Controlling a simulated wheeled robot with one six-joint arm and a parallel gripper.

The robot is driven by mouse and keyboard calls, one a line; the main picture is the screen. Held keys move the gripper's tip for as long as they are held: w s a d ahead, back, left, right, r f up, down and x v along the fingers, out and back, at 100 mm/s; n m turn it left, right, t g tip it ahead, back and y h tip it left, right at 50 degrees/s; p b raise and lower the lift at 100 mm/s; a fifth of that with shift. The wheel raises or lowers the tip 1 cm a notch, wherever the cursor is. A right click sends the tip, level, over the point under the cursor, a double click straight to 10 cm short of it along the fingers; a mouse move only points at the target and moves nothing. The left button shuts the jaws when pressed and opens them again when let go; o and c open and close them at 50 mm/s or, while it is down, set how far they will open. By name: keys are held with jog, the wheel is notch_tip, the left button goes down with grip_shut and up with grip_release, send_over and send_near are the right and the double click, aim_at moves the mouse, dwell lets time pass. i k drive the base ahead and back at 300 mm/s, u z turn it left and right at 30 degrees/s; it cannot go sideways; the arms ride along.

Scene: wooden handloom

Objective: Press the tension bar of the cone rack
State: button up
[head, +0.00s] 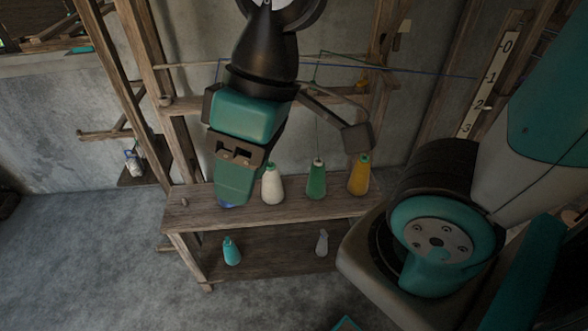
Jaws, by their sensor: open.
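The cone rack (185,213) is a wooden stand with two shelves against the wall. A white cone (273,187), a green cone (316,182) and a yellow cone (359,178) stand upright on its upper shelf. A blue cone (227,205) is mostly hidden behind my gripper. A horizontal wooden bar (188,104) crosses the rack above the cones; I cannot tell if it is the tension bar. My gripper (292,150) hangs in front of the rack, fingers spread and empty. It hides the middle of the bar. I cannot tell whether it touches anything.
A teal cone (231,251) and a grey cone (322,243) are on the lower shelf. Thin threads run above the cones, a blue one (440,74) to the right. A numbered scale (490,75) is at right. The floor (80,260) at left is clear.

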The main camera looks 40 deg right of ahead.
aim_at(406, 5)
jog(key=u, duration=0.3)
jog(key=k, duration=0.15)
jog(key=z, duration=0.95)
jog(key=i, duration=0.95)
jog(key=k, duration=0.5)
jog(key=u, duration=1.1)
jog(key=k, duration=0.8)
jog(key=z, duration=1.5)
